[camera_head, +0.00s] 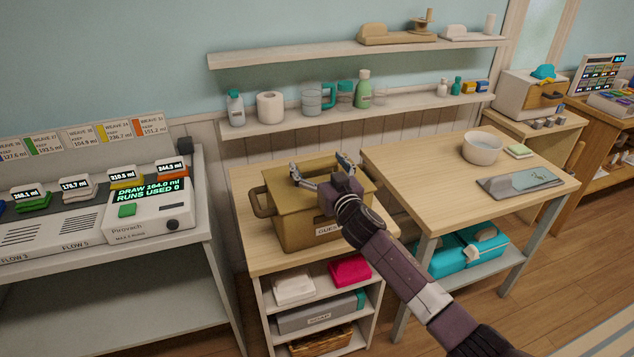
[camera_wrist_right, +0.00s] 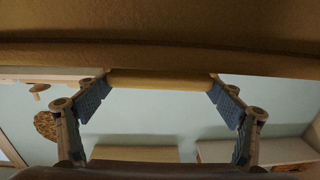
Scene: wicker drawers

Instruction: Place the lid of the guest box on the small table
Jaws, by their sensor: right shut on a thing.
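The guest box (camera_head: 295,232) is tan, with a side handle and a partly hidden front label. It stands on a wooden-topped shelf unit (camera_head: 245,188). Its tan lid (camera_head: 283,177) is at the top of the box; I cannot tell whether a gap separates them. My right gripper (camera_head: 322,172) is over the lid and hides part of it. In the right wrist view, the gripper's fingers (camera_wrist_right: 160,95) are shut on the ends of a yellowish bar (camera_wrist_right: 160,79), seemingly the lid's handle, below a broad brown surface (camera_wrist_right: 160,30). My left gripper is out of view.
A wooden table (camera_head: 430,170) stands to the right, its near left part bare. It holds a white bowl (camera_head: 482,148), a grey tray (camera_head: 520,184) and a small green-topped block (camera_head: 519,151). Wall shelves (camera_head: 400,108) with bottles and cups run behind. A dispenser bench (camera_head: 190,245) stands left.

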